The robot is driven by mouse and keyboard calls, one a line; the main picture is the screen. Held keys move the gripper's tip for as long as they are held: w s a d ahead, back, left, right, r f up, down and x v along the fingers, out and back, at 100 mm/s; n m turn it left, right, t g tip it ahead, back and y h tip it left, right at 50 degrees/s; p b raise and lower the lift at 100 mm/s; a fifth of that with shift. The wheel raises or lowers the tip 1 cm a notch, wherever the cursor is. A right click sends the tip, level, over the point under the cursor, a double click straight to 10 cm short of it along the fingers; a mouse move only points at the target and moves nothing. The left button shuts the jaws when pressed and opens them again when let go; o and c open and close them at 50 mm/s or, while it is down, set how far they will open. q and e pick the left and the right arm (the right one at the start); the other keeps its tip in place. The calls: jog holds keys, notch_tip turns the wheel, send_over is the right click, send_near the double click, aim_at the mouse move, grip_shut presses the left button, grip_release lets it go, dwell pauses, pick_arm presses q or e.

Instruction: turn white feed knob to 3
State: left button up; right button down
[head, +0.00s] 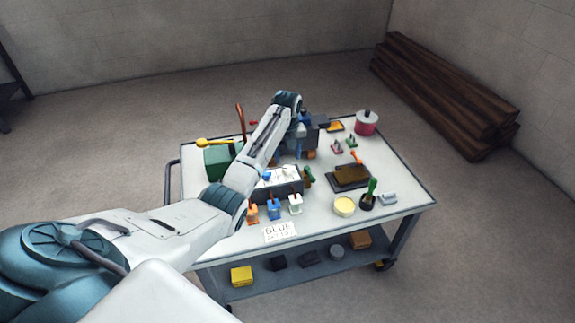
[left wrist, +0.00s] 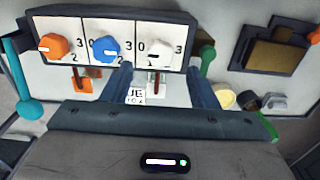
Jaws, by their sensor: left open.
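The white feed knob (left wrist: 158,54) is the right one of three knobs on a pale panel (left wrist: 110,20), with 0 at its left and 3 at its right. I cannot tell its exact setting. The blue knob (left wrist: 106,49) and the orange knob (left wrist: 53,46) are to its left. My left gripper (left wrist: 160,72) is open and empty, its fingers apart just below the white knob in the left wrist view. In the head view my left gripper (head: 300,145) is partly hidden by its wrist, above the dark knob box (head: 283,190). My right gripper is not in view.
Orange (head: 252,213), blue (head: 274,208) and white (head: 295,204) levers stand in front of the box, near a card (head: 280,232) reading "BLUE". A green-handled lever (head: 308,177) is close at right.

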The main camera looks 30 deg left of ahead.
aim_at(288, 168)
pick_arm(q)
notch_tip(288, 168, down, 5)
jog(key=shift+f, duration=0.1)
dwell(0.3)
jog(key=c, duration=1)
